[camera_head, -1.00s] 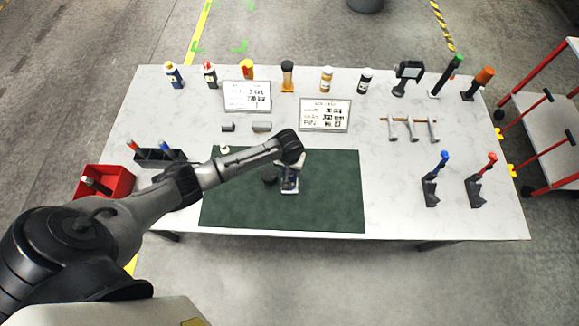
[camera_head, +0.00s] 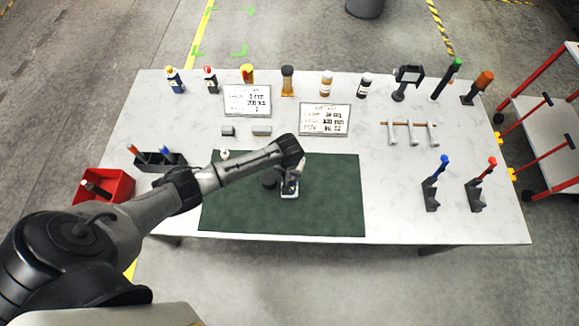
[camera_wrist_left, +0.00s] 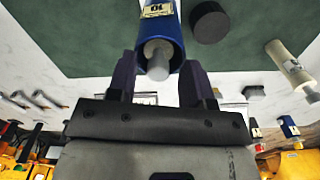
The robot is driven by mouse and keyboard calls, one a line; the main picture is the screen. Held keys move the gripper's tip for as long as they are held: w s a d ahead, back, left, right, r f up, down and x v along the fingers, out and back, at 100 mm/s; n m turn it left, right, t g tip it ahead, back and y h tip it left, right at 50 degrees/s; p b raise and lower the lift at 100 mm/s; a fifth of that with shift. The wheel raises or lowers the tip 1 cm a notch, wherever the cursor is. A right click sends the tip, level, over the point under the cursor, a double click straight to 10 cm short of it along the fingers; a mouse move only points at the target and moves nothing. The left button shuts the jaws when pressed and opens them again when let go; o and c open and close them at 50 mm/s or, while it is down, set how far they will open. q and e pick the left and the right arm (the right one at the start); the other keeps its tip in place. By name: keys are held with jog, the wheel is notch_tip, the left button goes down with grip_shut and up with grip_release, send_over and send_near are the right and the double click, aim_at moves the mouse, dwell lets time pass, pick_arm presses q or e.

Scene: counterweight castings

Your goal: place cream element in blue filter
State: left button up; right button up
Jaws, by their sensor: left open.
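The blue filter (camera_wrist_left: 172,28), a cylinder with a pale label, stands on the green mat below my left gripper. It is partly hidden by the gripper in the head view (camera_head: 289,195). A pale, rounded cylinder (camera_wrist_left: 157,62), which looks like the cream element, sticks out of the filter's near end. How deep it sits I cannot tell. My left gripper (camera_wrist_left: 158,82) is open, its dark fingers on either side of that pale piece. No firm contact shows. My right gripper is in neither view.
A black round cap (camera_wrist_left: 209,22) lies on the mat (camera_head: 330,210) beside the filter. A small pale piece (camera_head: 224,155) stands at the mat's far left corner. A red bin (camera_head: 118,180) is at the left. The mat's right half is clear.

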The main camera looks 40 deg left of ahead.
pick_arm(q)
notch_tip(320, 180, up, 12)
jog(key=s+d+f+m+t+h, duration=0.1)
jog(key=s+d+f+m, duration=0.25)
jog(key=s+d, duration=0.65)
jog(key=s+a+r+m+t, duration=0.1)
jog(key=s+r+m, duration=0.1)
jog(key=s, duration=0.6)
jog(key=s+a+r+m+t+y, duration=0.1)
jog(key=s+r, duration=0.2)
jog(key=s, duration=0.5)
jog(key=shift+m+b, duration=0.3)
jog(key=shift+m, duration=0.05)
jog(key=shift+w, duration=0.1)
